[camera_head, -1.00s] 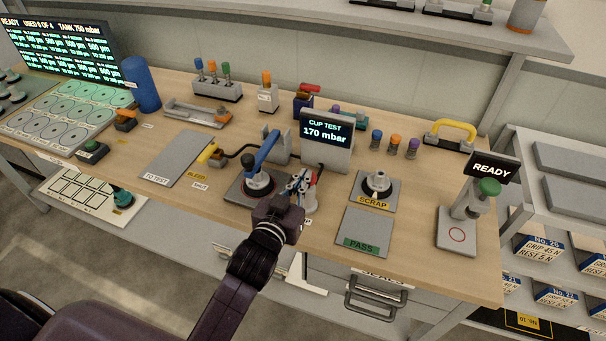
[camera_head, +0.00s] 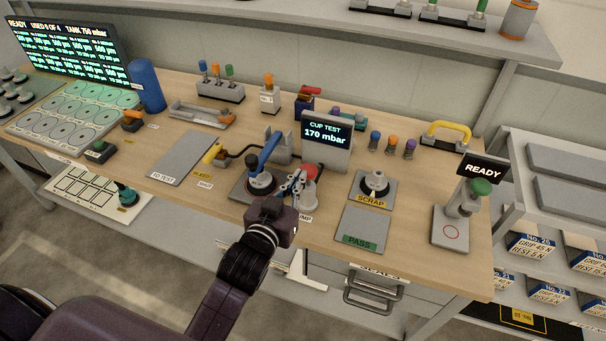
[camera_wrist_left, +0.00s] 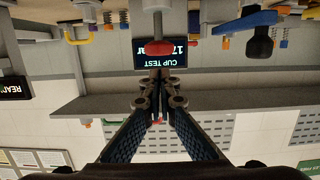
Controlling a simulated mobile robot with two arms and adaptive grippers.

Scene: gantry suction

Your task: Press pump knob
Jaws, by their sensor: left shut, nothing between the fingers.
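The pump knob (camera_head: 310,171) is a red cap on a grey cylinder at the front edge of the bench, below the cup test display (camera_head: 326,132). It also shows in the left wrist view as a red knob (camera_wrist_left: 158,47), with the scene upside down. My left gripper (camera_head: 295,184) is shut and empty, just left of the knob's cylinder in the head view. In the left wrist view its fingertips (camera_wrist_left: 159,88) meet below the knob in the picture. I cannot tell whether they touch the cylinder. The pump label is partly hidden. My right gripper is out of view.
The blue-handled cup test stand (camera_head: 262,180) is close on the left of my gripper. The scrap pad (camera_head: 371,202) and pass pad (camera_head: 361,231) lie to the right. A yellow bleed lever (camera_head: 213,153) and grey test pad (camera_head: 183,157) are further left.

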